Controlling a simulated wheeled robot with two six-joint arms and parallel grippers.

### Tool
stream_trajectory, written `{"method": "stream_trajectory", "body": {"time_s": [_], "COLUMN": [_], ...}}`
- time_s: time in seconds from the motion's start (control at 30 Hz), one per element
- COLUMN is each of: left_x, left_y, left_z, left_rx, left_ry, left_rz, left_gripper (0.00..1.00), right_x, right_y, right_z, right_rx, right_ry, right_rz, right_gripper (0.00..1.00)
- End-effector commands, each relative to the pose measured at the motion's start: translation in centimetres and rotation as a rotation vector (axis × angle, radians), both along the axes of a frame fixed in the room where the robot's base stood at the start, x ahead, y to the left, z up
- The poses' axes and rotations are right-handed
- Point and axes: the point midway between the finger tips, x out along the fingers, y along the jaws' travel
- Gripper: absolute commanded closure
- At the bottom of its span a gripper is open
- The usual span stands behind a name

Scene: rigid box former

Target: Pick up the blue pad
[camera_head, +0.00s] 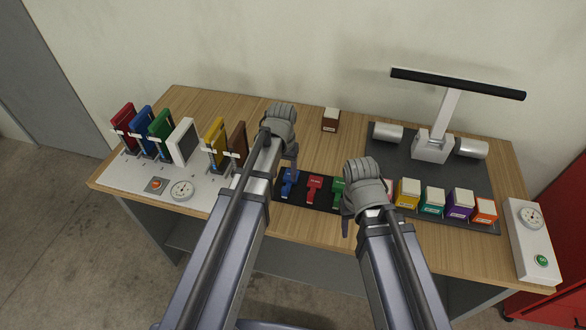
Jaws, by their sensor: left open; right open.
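Two blue things show. A blue upright panel (142,122) stands in a holder at the left of the table, between a red panel (124,116) and a green one (161,126). A small blue piece with a handle-like shape (289,182) stands on a dark mat in the middle. I cannot tell which one is the pad. My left gripper (290,152) is open above the table, behind the small blue piece and well right of the panel. My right gripper (348,208) is open near the green piece (338,190); its wrist hides part of the mat's row.
A red piece (313,188) stands beside the blue one. Several colored boxes (407,193) line the right front. A T-shaped press (435,140) with rollers stands behind them. A brown box (330,121) sits at the back. White, yellow and brown panels stand left of my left arm.

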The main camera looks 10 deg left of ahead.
Motion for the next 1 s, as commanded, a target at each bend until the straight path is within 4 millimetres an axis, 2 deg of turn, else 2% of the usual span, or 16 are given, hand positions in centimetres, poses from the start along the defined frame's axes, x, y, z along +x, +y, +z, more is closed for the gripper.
{"method": "stream_trajectory", "body": {"time_s": [0.23, 0.5, 0.77, 1.0], "left_x": [0.0, -0.1, -0.1, -0.6], "left_y": [0.0, 0.0, -0.1, -0.3], "left_z": [-0.4, -2.7, -3.0, -5.6], "left_rx": [0.0, 0.0, 0.0, 0.0], "left_ry": [0.0, 0.0, 0.0, 0.0], "left_rz": [0.001, 0.001, 0.0, 0.0], "left_gripper": [0.4, 0.4, 0.4, 0.4], "right_x": [0.0, 0.0, 0.0, 0.0], "right_y": [0.0, 0.0, 0.0, 0.0], "right_z": [-0.4, -2.7, -3.0, -5.6], "right_rx": [0.0, 0.0, 0.0, 0.0], "right_ry": [0.0, 0.0, 0.0, 0.0], "right_rz": [0.0, 0.0, -0.001, 0.0], "right_gripper": [0.5, 0.5, 0.5, 0.5]}}
